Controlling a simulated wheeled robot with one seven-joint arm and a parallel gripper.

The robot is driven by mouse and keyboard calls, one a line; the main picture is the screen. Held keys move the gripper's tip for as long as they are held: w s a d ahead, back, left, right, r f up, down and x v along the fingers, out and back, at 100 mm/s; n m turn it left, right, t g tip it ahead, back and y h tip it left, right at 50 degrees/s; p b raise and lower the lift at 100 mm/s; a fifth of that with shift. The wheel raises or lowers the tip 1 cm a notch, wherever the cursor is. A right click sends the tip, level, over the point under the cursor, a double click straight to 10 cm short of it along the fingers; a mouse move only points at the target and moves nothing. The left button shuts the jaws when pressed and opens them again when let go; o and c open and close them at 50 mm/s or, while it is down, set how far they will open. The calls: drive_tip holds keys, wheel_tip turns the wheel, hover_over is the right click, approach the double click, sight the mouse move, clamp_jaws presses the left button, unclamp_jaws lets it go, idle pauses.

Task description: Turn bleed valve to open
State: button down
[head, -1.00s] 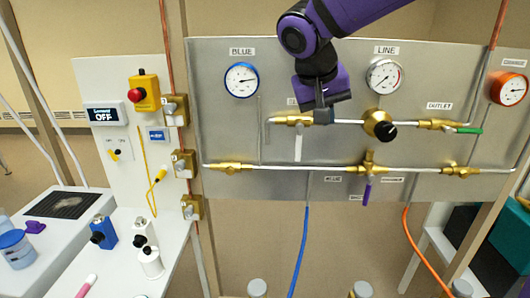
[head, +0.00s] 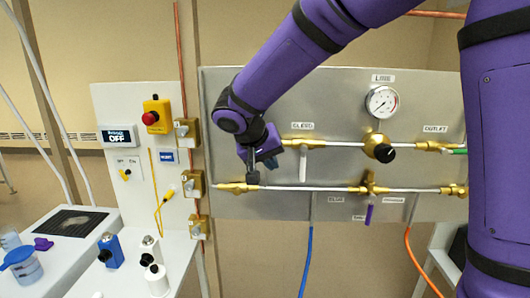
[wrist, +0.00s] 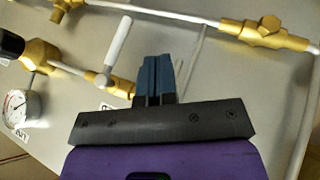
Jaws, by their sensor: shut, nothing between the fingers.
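The bleed valve (head: 303,143) is a brass fitting on the upper pipe, under a label reading BLEED (head: 302,125). Its white lever (head: 303,163) hangs straight down, across the pipe. My gripper (head: 253,179) is shut and empty, left of the lever and apart from it, in front of the panel near the lower pipe. In the wrist view the shut blue-grey fingers (wrist: 157,62) point up the picture. The white lever (wrist: 117,42) shows to their left, with a gap between. The fingers partly cover the brass near the valve.
A black-knobbed brass regulator (head: 380,147) and the LINE gauge (head: 382,102) sit right of the valve. A purple-handled valve (head: 369,213) hangs from the lower pipe (head: 310,188). My arm hides the panel's upper left and right side.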

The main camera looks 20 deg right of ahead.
sight(303, 164)
drive_tip(key=shift+w+d+f, duration=0.1)
drive_tip(key=shift+d+f, duration=0.4)
drive_tip(key=shift+d, duration=0.5)
drive_tip(key=shift+w+d+f, duration=0.15)
drive_tip(key=shift+d+f, duration=0.3)
drive_tip(key=shift+d, duration=0.55)
drive_tip(key=shift+w+d+f, duration=0.1)
drive_tip(key=shift+d+f, duration=0.4)
drive_tip(key=shift+d, duration=0.5)
